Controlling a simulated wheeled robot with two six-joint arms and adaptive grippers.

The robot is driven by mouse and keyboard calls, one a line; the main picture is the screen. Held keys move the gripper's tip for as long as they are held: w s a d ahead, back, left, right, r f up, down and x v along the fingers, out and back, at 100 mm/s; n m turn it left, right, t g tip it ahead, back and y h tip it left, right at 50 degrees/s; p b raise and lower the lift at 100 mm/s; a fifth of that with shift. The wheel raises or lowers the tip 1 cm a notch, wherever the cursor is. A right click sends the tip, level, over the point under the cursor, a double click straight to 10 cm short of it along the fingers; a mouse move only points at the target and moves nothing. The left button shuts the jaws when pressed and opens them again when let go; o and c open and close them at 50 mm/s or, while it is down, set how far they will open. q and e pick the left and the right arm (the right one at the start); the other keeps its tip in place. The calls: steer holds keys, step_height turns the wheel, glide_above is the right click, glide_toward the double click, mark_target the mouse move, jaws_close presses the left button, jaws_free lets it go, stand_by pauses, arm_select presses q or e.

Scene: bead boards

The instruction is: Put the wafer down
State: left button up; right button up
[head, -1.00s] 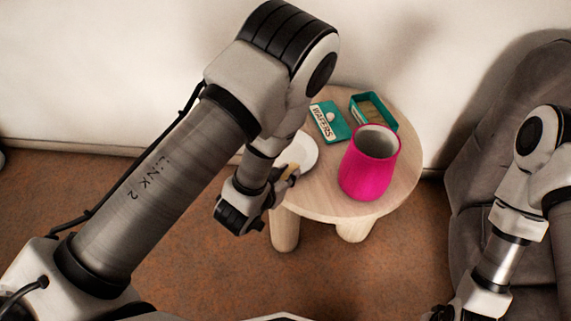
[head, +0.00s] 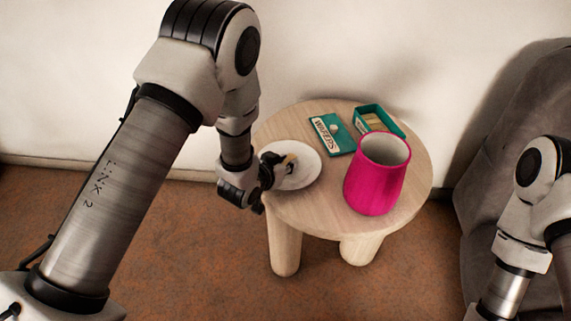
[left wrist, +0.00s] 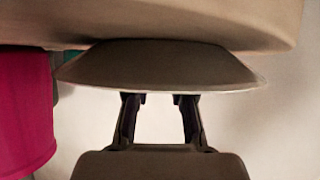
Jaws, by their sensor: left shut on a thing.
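My left gripper (head: 277,167) is at the left side of the white plate (head: 308,166). It is shut on the tan wafer (head: 290,160), which shows over the plate. I cannot tell whether the wafer touches the plate. In the left wrist view the plate (left wrist: 160,72) also shows, and its rim hides the tips of the left gripper (left wrist: 160,103); the wafer is not visible there. My right gripper is out of view; only part of its arm shows at the right.
The round wooden table (head: 300,210) also bears a pink cup (head: 376,178) to the right of the plate. Behind are a teal lid (head: 333,135) lettered WAFERS and an open teal box (head: 372,112). A grey armchair (head: 480,215) stands at the right.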

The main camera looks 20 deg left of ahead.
arm_select(q)
steer(key=shift+f, duration=0.25)
steer(key=o, duration=0.8)
steer(key=shift+c, duration=0.2)
steer(key=shift+r, duration=0.25)
steer(key=shift+s+r, duration=0.2)
steer(key=shift+s, duration=0.05)
steer(key=p+v, duration=0.3)
steer(key=v, duration=0.8)
steer(key=s+a+f+n+g+y, duration=0.1)
steer(key=s+a+f+g, duration=0.2)
steer(key=s+f+g, duration=0.3)
steer(key=s+a+f+n+g+y, duration=0.1)
steer(key=s+f+g, duration=0.4)
steer(key=s+f, duration=1)
steer(key=s+a+n, duration=0.1)
steer(key=s, duration=0.3)
steer(key=shift+a+g+y, duration=0.4)
